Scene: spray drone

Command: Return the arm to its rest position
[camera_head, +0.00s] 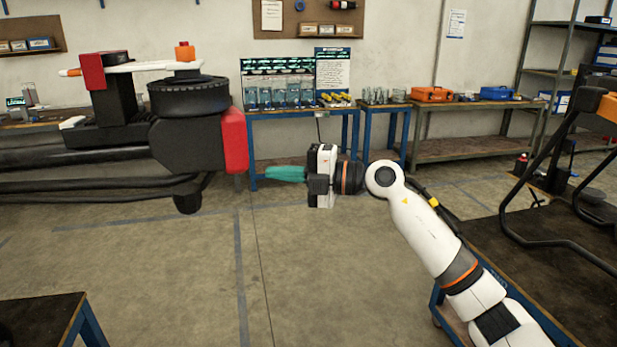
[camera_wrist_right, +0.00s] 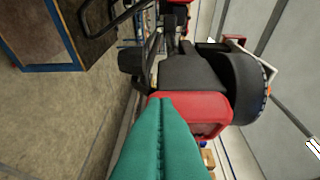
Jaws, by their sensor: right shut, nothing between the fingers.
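My right gripper (camera_head: 270,173) is at the end of my white right arm (camera_head: 425,232), which reaches in from the lower right of the head view. Its teal fingers point left and are shut with nothing between them. They hang in the air in front of the drone (camera_head: 190,140), a large black and red machine at the left. In the right wrist view, the shut fingers (camera_wrist_right: 160,104) come up from the bottom edge, with the drone's red part (camera_wrist_right: 205,116) behind them. My left arm and gripper are not in view.
Blue-legged benches with tools and an orange case (camera_head: 432,94) stand along the back wall. A workbench (camera_head: 535,265) with a black tubular frame is at the right, beside my right arm. A table corner (camera_head: 40,310) shows at the lower left. The floor between is clear.

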